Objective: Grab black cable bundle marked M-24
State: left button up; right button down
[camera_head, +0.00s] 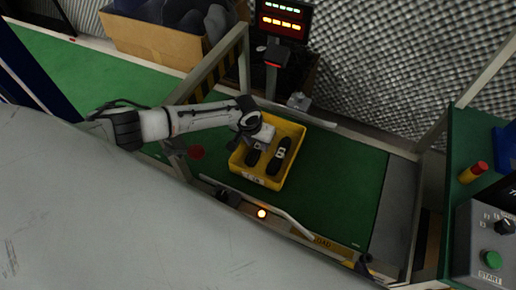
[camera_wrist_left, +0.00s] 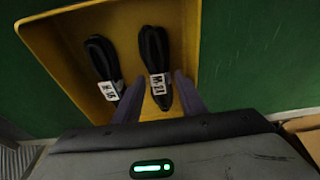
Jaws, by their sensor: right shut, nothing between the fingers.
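A yellow bin (camera_head: 291,168) holds two black cable bundles with white tags. In the left wrist view, the right bundle (camera_wrist_left: 153,46) has a tag that seems to read M-24, though it is small and blurred. The left bundle (camera_wrist_left: 98,52) has another tag, perhaps M-16. My left gripper (camera_head: 256,143) is over the bin's left half, and it shows in the left wrist view (camera_wrist_left: 159,82). Its fingers are open, one on each side of the right bundle; contact is not visible. In the head view the other bundle (camera_head: 281,155) lies clear to the gripper's right. My right gripper is not seen.
The bin stands on a green surface (camera_head: 335,190), with metal rails (camera_head: 270,206) in front. A cardboard box (camera_head: 150,40) and a lit display (camera_head: 284,20) are behind. A control panel with a green button (camera_head: 491,259) is at right. The green surface right of the bin is clear.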

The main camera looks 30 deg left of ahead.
pick_arm(q)
jog(key=shift+w+f, duration=0.1)
jog(key=shift+f, duration=0.25)
jog(key=shift+c, duration=0.5)
jog(key=c, duration=0.9)
jog(key=shift+o, duration=0.2)
jog(key=shift+r, duration=0.1)
